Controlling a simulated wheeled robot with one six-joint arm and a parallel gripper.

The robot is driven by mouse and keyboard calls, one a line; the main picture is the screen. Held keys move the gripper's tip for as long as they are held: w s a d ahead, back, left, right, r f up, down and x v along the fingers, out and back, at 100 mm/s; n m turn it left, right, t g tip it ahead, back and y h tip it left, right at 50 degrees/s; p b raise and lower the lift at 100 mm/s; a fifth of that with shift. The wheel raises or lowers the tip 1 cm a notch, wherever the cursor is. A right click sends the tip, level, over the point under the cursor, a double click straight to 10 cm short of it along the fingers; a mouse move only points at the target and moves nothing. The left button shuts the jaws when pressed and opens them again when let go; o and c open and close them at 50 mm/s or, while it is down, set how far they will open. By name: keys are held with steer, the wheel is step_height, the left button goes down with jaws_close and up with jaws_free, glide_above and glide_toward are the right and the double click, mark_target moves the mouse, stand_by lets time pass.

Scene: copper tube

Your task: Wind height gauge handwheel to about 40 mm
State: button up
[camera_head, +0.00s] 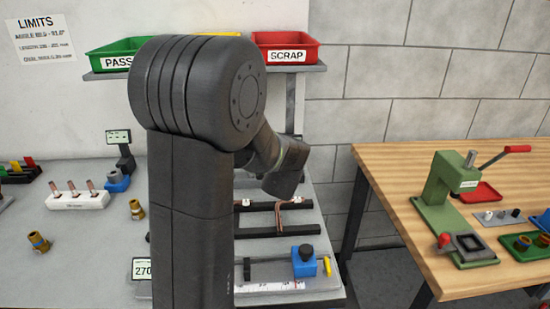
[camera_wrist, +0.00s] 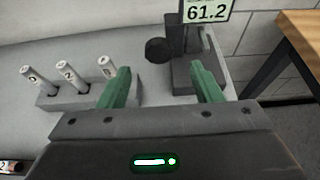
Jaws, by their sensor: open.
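In the wrist view a dark grey height gauge (camera_wrist: 197,72) stands upright on the bench, with its display (camera_wrist: 207,11) reading 61.2. A round black handwheel (camera_wrist: 157,50) sits at its left side. My gripper (camera_wrist: 161,76) is open, with its two green fingers apart and nothing between them. The handwheel appears beyond the fingertips, in line with the gap, and looks apart from them. The right finger overlaps part of the gauge's base. In the head view my arm blocks the middle of the bench, and I cannot make out the gauge or the gripper fingers there.
In the head view a shelf holds a green PASS tray (camera_head: 117,54) and a red SCRAP tray (camera_head: 285,46). A wooden table (camera_head: 400,175) with a green press (camera_head: 448,190) stands at right.

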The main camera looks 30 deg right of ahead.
steer(key=x, duration=0.9)
steer(key=shift+a+p, duration=0.1)
steer(key=shift+p, duration=0.25)
steer(key=c, duration=1)
steer(key=shift+f+b, duration=0.15)
steer(key=shift+b, duration=0.4)
steer(key=n+h+b, duration=0.1)
steer(key=b, duration=0.2)
steer(key=shift+w+f, duration=0.1)
steer(key=shift+f, duration=0.1)
steer(key=n+h+b, duration=0.1)
steer(key=n+b, duration=0.1)
steer(key=b, duration=0.3)
steer(key=shift+a+g, duration=0.1)
steer(key=shift+g, duration=0.3)
steer(key=n+h+b, duration=0.1)
steer(key=b, duration=0.1)
steer(key=n+h+b, duration=0.1)
steer(key=n+b, duration=0.1)
steer(key=shift+r+g, duration=0.2)
steer(key=shift+g, duration=0.1)
